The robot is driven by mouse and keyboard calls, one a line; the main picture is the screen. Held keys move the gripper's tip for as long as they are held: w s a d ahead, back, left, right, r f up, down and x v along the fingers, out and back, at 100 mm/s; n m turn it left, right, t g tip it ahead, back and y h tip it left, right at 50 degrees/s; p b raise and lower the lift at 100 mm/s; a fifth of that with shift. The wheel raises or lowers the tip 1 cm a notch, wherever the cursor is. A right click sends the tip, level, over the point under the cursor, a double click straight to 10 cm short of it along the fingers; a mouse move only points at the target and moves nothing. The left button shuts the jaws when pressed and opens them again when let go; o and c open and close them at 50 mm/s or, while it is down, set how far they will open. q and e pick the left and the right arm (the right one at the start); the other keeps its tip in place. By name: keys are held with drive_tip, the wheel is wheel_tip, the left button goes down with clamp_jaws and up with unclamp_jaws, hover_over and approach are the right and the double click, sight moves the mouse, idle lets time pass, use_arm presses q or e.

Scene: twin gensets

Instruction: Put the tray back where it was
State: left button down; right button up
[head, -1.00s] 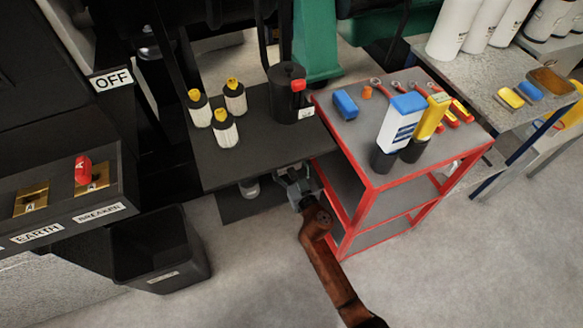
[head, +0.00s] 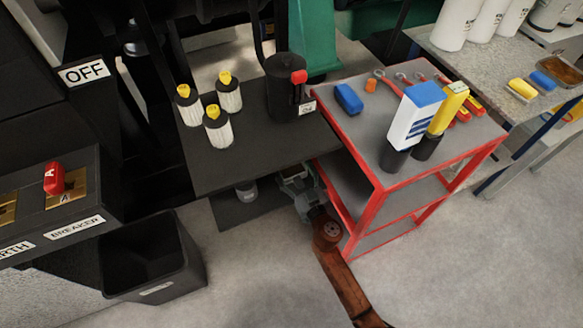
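A shallow tray-like dish with brown contents (head: 556,79) sits on the grey table at the far right; I cannot tell if it is the task's tray. My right gripper (head: 297,180), grey on a rust-brown arm, is low in the gap between the dark bench (head: 250,160) and the red tool cart (head: 345,130). It is below the bench top, beside the cart's left legs. Its fingertips are small and partly hidden, so I cannot tell if they are apart or hold anything. My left gripper is not in view.
The bench carries several yellow-capped filters (head: 216,125) and a black canister (head: 290,88). A lower dark plate with a grey cylinder (head: 246,190) is underneath. The cart top holds tools and bottles. A black bin (head: 150,258) stands left. The floor in front is clear.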

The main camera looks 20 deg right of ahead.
drive_tip(key=shift+r, duration=0.15)
drive_tip(key=shift+f, duration=0.2)
drive_tip(key=o, duration=1.4)
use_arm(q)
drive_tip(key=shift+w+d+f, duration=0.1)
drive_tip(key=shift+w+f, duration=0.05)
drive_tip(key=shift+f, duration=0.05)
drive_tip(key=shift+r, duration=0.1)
use_arm(e)
drive_tip(key=shift+r, duration=0.1)
drive_tip(key=shift+s, duration=0.15)
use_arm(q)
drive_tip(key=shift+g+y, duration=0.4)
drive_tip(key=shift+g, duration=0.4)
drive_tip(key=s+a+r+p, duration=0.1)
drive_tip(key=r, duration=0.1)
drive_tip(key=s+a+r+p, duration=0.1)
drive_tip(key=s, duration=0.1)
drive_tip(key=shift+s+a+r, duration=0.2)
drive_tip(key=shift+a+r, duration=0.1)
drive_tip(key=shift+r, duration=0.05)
use_arm(e)
drive_tip(key=s, duration=1.1)
drive_tip(key=shift+s+d, duration=0.2)
drive_tip(key=shift+s, duration=0.15)
